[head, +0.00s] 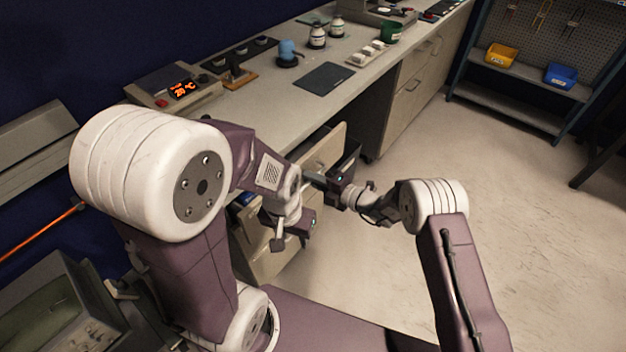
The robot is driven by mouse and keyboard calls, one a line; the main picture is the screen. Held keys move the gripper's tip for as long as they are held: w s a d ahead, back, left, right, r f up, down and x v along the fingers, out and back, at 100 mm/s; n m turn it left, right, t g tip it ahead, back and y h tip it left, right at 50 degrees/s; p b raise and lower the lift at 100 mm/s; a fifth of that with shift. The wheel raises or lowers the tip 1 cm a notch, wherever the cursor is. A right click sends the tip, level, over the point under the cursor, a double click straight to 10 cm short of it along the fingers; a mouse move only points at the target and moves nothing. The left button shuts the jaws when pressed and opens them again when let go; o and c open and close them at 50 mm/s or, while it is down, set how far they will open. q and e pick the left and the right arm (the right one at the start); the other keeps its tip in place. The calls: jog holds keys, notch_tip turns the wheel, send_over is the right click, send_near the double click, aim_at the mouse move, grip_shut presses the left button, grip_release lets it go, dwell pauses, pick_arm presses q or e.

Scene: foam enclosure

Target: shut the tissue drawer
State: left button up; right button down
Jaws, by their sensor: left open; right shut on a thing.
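The drawer, with its beige front panel (328,143), stands out from under the workbench, partly hidden by my arms. I cannot see tissues in it. My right gripper (312,178) reaches in from the right and is shut at the near side of the drawer; its fingertips are partly hidden, so the exact spot it holds is unclear. My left gripper (290,238) is open, lower down, in front of a lower beige front (268,262), and seems to hold nothing.
The workbench top (262,105) carries a device with a lit orange display (178,88), a dark mat (325,79), and several bottles and cups. Closed drawers (412,95) are farther right. A shelf rack (515,92) holds yellow and blue bins. The pale floor (520,200) at right is clear.

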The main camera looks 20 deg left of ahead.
jog(key=c, duration=1.8)
grip_release()
jog(key=v, duration=0.9)
jog(key=shift+f+p, duration=0.1)
jog(key=shift+p, duration=0.2)
